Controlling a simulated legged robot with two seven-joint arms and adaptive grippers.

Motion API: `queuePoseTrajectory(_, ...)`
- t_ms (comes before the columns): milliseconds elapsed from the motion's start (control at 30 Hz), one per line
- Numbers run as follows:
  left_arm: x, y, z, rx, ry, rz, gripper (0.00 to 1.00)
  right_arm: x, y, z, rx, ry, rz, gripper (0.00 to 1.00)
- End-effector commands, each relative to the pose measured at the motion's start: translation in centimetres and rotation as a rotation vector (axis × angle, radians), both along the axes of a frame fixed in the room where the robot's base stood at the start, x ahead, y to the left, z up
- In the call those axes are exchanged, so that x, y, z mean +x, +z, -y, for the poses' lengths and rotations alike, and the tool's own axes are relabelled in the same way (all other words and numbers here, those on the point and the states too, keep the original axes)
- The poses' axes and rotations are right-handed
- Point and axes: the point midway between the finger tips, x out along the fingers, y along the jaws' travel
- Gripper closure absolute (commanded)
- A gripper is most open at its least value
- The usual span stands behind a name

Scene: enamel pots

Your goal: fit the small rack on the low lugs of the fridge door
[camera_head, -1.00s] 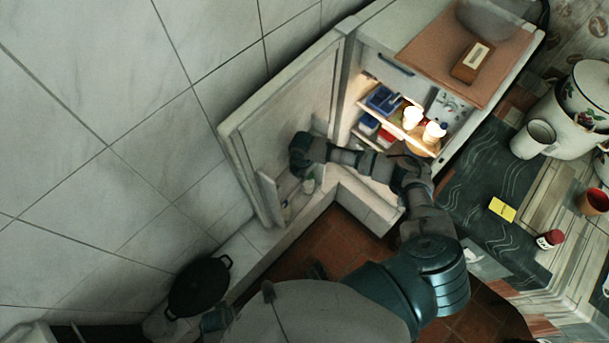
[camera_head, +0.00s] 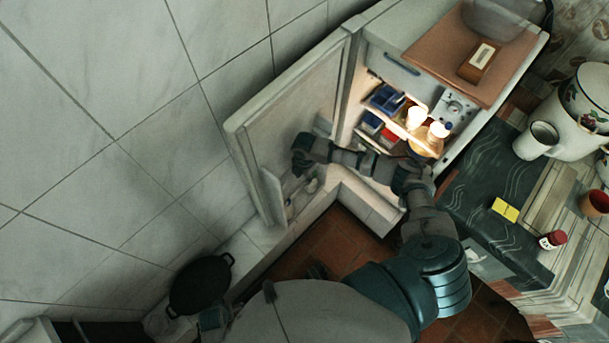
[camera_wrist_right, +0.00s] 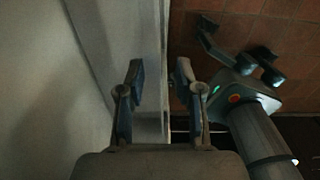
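The fridge door (camera_head: 290,105) stands wide open, its inner face towards the fridge. A pale, shelf-like piece (camera_head: 272,196) sits low on the door with small items beside it; I cannot tell whether it is the small rack. The lugs are too small to make out. My right gripper (camera_head: 299,168) is at the low part of the door in the head view. In the right wrist view its fingers (camera_wrist_right: 160,78) are apart with nothing between them. My left gripper (camera_wrist_right: 238,45) shows there too, fingers spread and empty, above the tiled floor.
The lit fridge holds blue and red boxes and white containers (camera_head: 417,118). A wooden board (camera_head: 430,48) lies on its top. A black pan (camera_head: 200,285) is at the lower left. A counter with a mug (camera_head: 537,140), pot and yellow block (camera_head: 505,210) is at right.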

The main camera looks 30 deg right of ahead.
Motion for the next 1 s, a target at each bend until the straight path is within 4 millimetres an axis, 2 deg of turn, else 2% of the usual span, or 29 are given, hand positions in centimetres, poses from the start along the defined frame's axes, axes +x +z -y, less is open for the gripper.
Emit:
queuePoseTrajectory(167, 0.1, 0.1, -0.1, 0.000, 0.000, 0.004, 0.00, 0.1, 1.3, 0.2, 0.002, 0.000, 0.002, 0.65)
queuePoseTrajectory(500, 0.0, 0.1, 0.0, 0.000, 0.000, 0.003, 0.00, 0.1, 8.6, 0.3, 0.002, 0.000, 0.003, 0.65)
queuePoseTrajectory(600, 0.0, 0.1, 0.0, 0.000, 0.000, 0.003, 0.00, 0.1, 10.2, 0.3, 0.003, 0.001, 0.001, 0.65)
queuePoseTrajectory(800, 0.0, 0.1, -0.1, -0.001, 0.000, 0.003, 0.00, 0.0, 11.7, 0.2, 0.002, 0.000, 0.000, 0.65)
queuePoseTrajectory(1000, 0.0, 0.1, -0.1, 0.000, 0.000, 0.003, 0.00, 0.0, 11.8, 0.2, 0.003, 0.000, -0.001, 0.65)
